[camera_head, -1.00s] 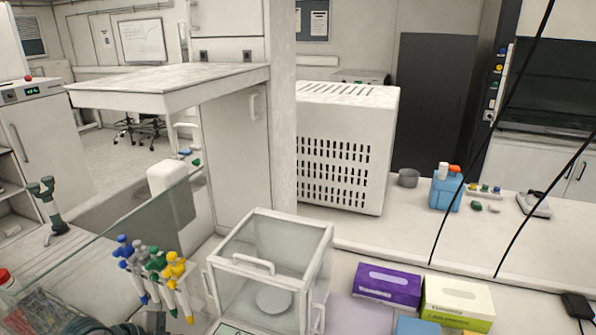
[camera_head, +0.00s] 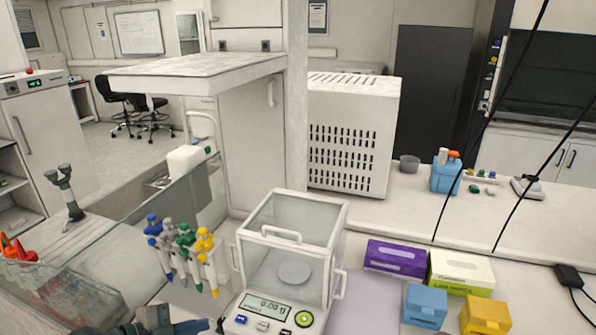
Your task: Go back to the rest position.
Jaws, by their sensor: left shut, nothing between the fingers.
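My left gripper (camera_head: 192,327) shows at the bottom edge, left of the balance, partly cut off by the frame. It is dark grey, and its fingers are shut with nothing between them. It is apart from the pipette stand and the balance. My right gripper is not in view.
A glass-cased balance (camera_head: 290,255) stands on the bench beside a rack of coloured pipettes (camera_head: 187,252). A glass panel (camera_head: 110,235) runs along the left. Purple (camera_head: 395,257) and lime-white (camera_head: 460,270) boxes, a blue box (camera_head: 424,305) and a yellow box (camera_head: 486,315) lie right.

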